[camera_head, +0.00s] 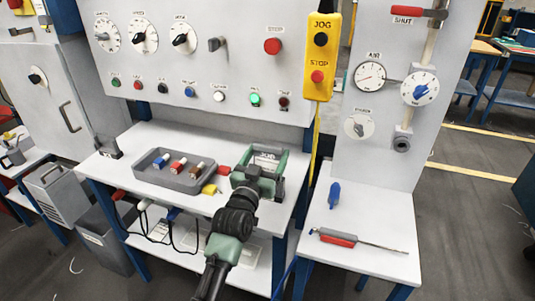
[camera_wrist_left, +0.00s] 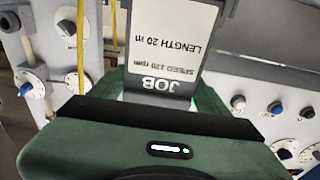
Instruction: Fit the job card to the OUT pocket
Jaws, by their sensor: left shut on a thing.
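The job card (camera_head: 266,160) is a white card with a grey header, between the green fingers of my left gripper (camera_head: 268,166). In the left wrist view the card (camera_wrist_left: 175,48) appears upside down and reads JOB, SPEED 120 rpm and LENGTH 20 in. My left gripper is shut on it, over the right end of the white bench. The gripper's dark green body (camera_wrist_left: 150,145) covers the card's near edge, and I cannot tell whether the card touches the bench. I cannot make out a pocket marked OUT. My right gripper is not in view.
A grey tray (camera_head: 152,180) with small coloured parts lies left of the gripper. A yellow JOG/STOP pendant (camera_head: 320,56) hangs behind. A side table (camera_head: 360,220) holds a blue piece (camera_head: 334,195) and a red-handled tool (camera_head: 338,238). A control panel (camera_head: 205,20) stands behind the bench.

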